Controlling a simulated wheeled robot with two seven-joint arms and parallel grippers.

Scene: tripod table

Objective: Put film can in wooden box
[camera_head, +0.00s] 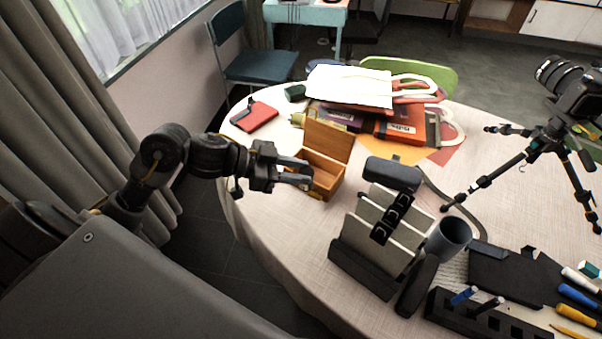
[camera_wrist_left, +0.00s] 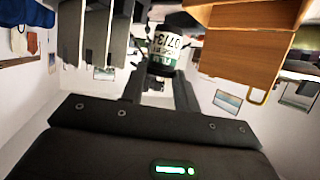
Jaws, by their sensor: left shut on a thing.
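The wooden box (camera_head: 326,187) stands open on the round table, its lid (camera_head: 328,139) raised at the back. In the left wrist view the box (camera_wrist_left: 245,45) is at upper right. My left gripper (camera_head: 302,175) is at the box's near left side in the head view. It is shut on the film can (camera_wrist_left: 165,52), a small dark cylinder with a white and green label, held between the fingers in the wrist view. In the head view I cannot make out the can at the fingers. My right gripper is not in view.
Books and a bag (camera_head: 349,87) are piled behind the box. A dark case (camera_head: 392,173) and a slatted stand (camera_head: 376,238) are right of it. A tripod (camera_head: 520,157) with a camera stands at far right. The table's left edge is mostly clear.

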